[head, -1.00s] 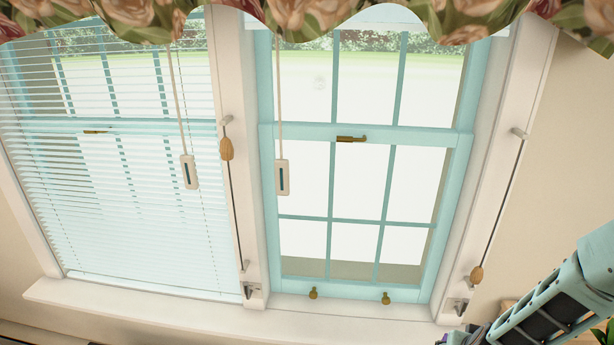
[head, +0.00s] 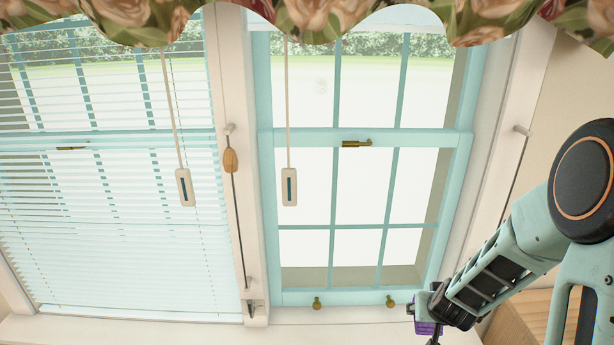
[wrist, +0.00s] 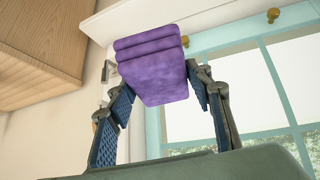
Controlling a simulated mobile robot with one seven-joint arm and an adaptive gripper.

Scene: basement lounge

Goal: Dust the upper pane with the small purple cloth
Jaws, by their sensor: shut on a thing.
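The small purple cloth (wrist: 153,68) is a folded pad between the fingers of my gripper (wrist: 160,98), which is shut on it in the wrist view. In the head view the cloth (head: 429,328) shows only in part, below my gripper (head: 428,312) at the lower right, near the window's bottom right corner. The upper pane (head: 373,80) is the top half of the right window, in a pale teal frame with thin bars. A small faint smudge (head: 321,86) shows on it. The cloth is well below this pane and apart from it.
A pull cord with a white handle (head: 289,187) hangs before the right window's left side. A brass latch (head: 356,143) sits on the middle rail. White blinds (head: 110,230) cover the left window. A floral valance (head: 330,18) hangs along the top. A wooden cabinet (wrist: 45,45) shows in the wrist view.

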